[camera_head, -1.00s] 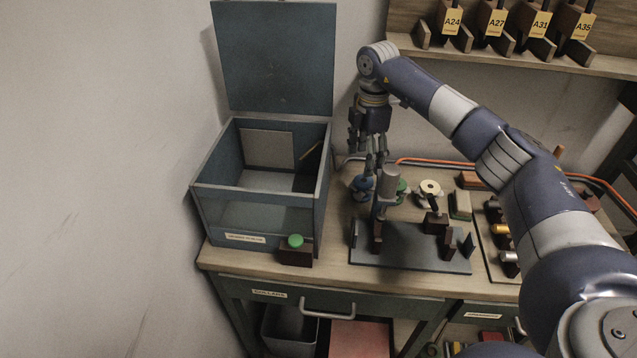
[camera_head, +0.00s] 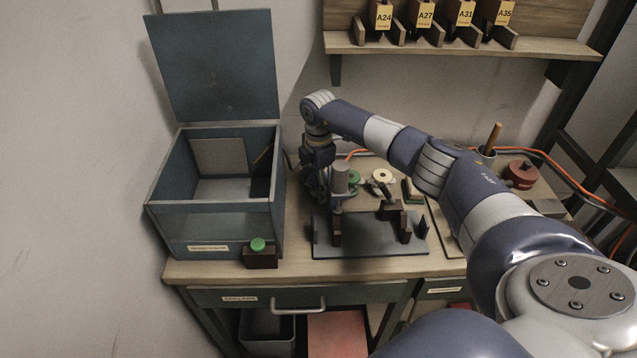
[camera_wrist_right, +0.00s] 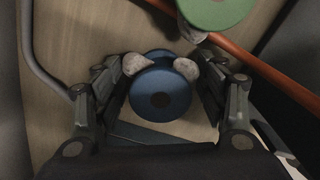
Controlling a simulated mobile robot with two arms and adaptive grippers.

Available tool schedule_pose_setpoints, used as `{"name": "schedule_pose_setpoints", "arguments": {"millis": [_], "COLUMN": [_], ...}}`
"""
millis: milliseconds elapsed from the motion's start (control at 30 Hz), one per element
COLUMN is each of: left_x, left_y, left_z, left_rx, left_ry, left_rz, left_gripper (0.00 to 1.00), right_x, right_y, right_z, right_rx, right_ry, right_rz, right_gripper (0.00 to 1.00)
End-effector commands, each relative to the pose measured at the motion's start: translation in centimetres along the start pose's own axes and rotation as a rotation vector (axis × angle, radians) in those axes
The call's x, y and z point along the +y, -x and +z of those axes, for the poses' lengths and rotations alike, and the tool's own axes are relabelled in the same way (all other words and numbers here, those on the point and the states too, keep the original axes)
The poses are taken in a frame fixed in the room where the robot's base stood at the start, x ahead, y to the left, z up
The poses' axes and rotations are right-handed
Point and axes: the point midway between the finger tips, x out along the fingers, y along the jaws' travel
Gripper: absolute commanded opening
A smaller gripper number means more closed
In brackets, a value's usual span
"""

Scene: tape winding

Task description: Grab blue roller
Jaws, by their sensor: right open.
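In the head view my right gripper (camera_head: 318,190) points down at the back of the bench, left of the green roller, and mostly hides the blue roller. My left gripper is not in view.
The green roller (camera_wrist_right: 215,8) is close by, with an orange cable (camera_wrist_right: 255,65) beside it. A fixture with a dark base plate (camera_head: 370,244) stands in front of the gripper. An open blue-grey box (camera_head: 215,222) stands at left, with a green button (camera_head: 258,244) before it.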

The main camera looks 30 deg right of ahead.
Motion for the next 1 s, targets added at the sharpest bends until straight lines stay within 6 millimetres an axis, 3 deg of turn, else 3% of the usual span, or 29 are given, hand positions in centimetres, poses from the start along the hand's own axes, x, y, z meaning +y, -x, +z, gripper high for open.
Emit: {"name": "schedule_pose_setpoints", "arguments": {"millis": [67,100,300,733,867,1000], "left_x": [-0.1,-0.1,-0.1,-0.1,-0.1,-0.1], "left_y": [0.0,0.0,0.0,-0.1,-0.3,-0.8], "left_z": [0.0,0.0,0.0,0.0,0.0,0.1], "left_rx": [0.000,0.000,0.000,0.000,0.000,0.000], "left_ry": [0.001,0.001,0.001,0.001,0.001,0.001], "left_rz": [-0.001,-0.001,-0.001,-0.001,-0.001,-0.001], "left_gripper": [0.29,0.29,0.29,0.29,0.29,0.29], "right_x": [0.0,0.0,0.0,0.1,0.1,0.2], "right_y": [0.0,0.0,0.1,0.6,1.8,4.4], "right_z": [0.0,0.0,0.0,0.0,0.0,0.0], "right_rx": [0.000,0.000,0.000,0.001,0.002,0.002], "right_ry": [0.000,0.000,0.000,-0.001,-0.001,0.000], "right_rz": [0.000,0.000,0.000,0.002,0.005,0.008], "right_gripper": [0.66,0.61,0.18,0.17,0.17,0.17]}}
